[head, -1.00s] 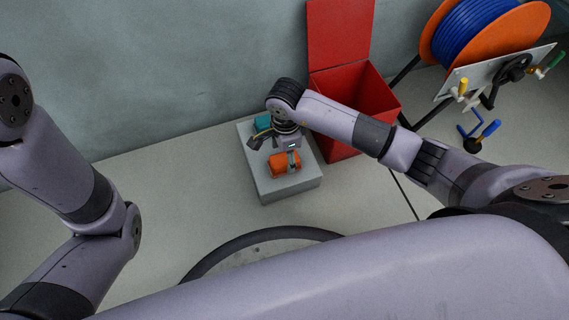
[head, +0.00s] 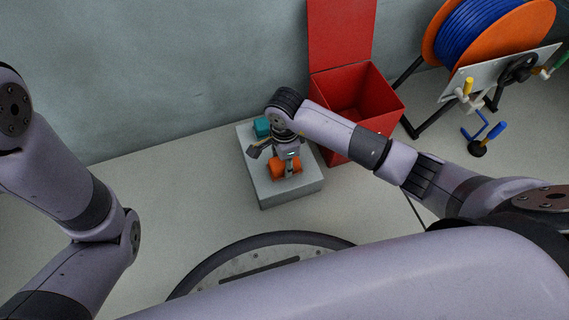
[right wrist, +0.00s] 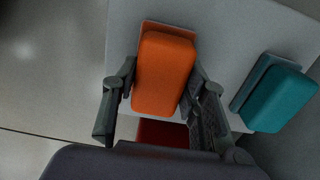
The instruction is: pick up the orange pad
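The orange pad (head: 274,168) lies on the grey block (head: 270,194), partly hidden by my right gripper in the head view. It is a rounded block with a flat backing in the right wrist view (right wrist: 164,75). My right gripper (head: 286,166) is lowered over it. In the right wrist view the two fingers (right wrist: 165,85) are spread, one on each side of the pad, close to its sides; I cannot tell whether they touch it. My left arm is at the left of the head view, but its gripper is out of sight.
A teal pad (head: 262,127) lies on the same block behind the orange one. An open red bin (head: 372,148) stands just right of the block. A blue cable reel (head: 480,32) and a panel with handles (head: 500,75) are at the upper right. A wall runs behind.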

